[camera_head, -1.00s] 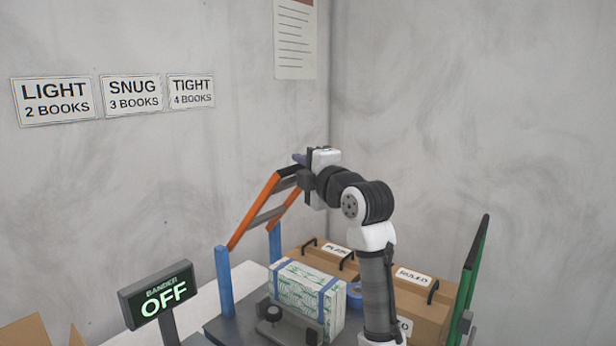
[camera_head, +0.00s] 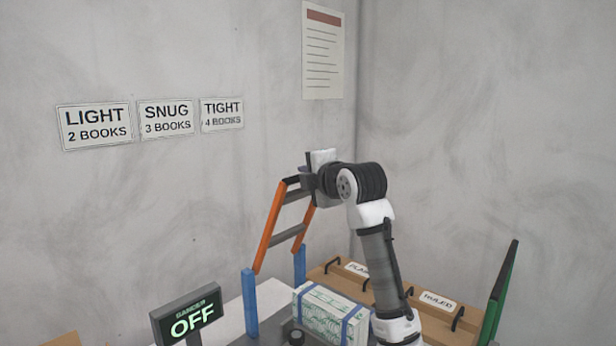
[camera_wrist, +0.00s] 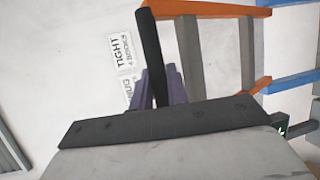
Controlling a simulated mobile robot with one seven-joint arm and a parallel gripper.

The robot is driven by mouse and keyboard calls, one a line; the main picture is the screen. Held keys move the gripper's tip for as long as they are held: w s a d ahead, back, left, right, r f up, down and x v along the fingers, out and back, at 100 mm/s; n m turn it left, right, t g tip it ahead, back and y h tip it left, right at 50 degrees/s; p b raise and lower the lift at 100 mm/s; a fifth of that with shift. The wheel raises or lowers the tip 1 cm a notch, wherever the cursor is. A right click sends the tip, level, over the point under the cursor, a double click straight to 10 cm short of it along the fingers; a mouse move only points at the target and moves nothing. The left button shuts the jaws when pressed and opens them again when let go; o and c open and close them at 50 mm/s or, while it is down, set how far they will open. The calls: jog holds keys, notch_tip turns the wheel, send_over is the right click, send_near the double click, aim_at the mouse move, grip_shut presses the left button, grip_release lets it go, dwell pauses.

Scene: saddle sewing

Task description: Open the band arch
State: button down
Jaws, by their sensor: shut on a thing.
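The band arch (camera_head: 270,225) has orange side rails and grey crossbars, and stands raised on two blue posts (camera_head: 250,303), leaning right. Its black top bar (camera_head: 294,194) is at my gripper (camera_head: 306,175). In the wrist view the purple fingers of my gripper (camera_wrist: 162,88) are shut on a black bar (camera_wrist: 150,45), with the orange rail (camera_wrist: 205,9) beside it. The far side of the grip is hidden. The bander display (camera_head: 190,318) reads OFF. A banded stack of books (camera_head: 330,314) with blue straps sits below, to the right of the posts.
Brown boxes (camera_head: 408,296) with labels and black handles stand behind the stack. A green panel (camera_head: 500,295) stands upright at the right. Signs reading LIGHT (camera_head: 95,125), SNUG and TIGHT hang on the wall. The air left of the arch is clear.

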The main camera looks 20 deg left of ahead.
jog(key=c, duration=1.4)
grip_release()
jog(key=shift+o, duration=0.2)
jog(key=b+v, duration=0.5)
jog(key=v, duration=0.9)
jog(key=shift+r, duration=0.2)
